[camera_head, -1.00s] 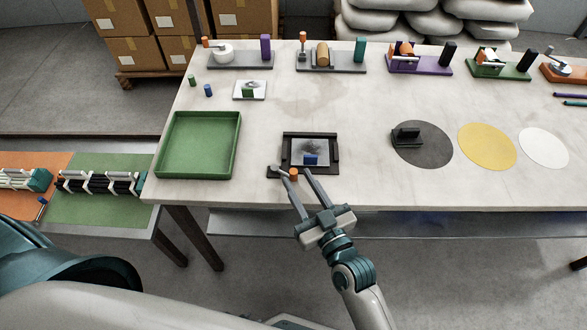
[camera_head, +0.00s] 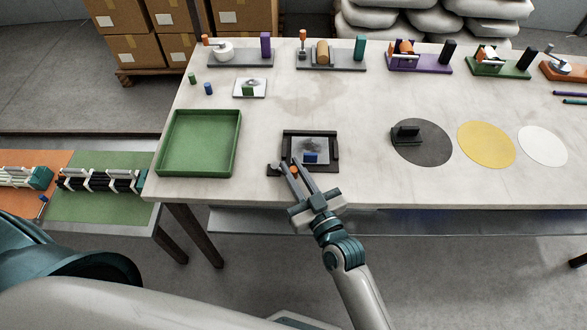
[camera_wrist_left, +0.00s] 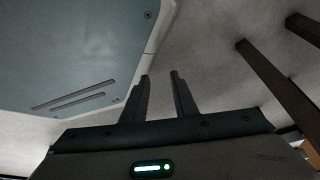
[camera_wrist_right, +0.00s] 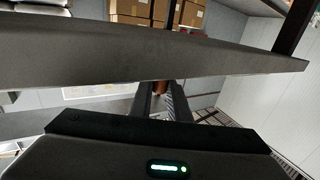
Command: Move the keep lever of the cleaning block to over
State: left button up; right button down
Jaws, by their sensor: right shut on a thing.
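The dark block (camera_head: 334,166) stands near the table's front edge, with a pale grey picture plate and a small blue piece in it. I take it for the cleaning block. Its lever has an orange knob (camera_head: 295,170) at the front left corner. My right gripper (camera_head: 289,165) reaches in from the front and is shut on that knob. The right wrist view shows the orange-brown knob (camera_wrist_right: 160,87) between the fingers; a broad dark slab hides much there. My left gripper (camera_wrist_left: 160,76) shows only in its wrist view, fingers apart with nothing between them.
A green tray (camera_head: 161,147) lies left of the block. Grey (camera_head: 425,155), yellow (camera_head: 486,145) and white (camera_head: 543,146) discs lie to the right, a small dark block on the grey one. Several fixtures line the back. The table between is mostly clear.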

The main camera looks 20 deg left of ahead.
pick_arm(q)
jog(key=shift+f, duration=0.1)
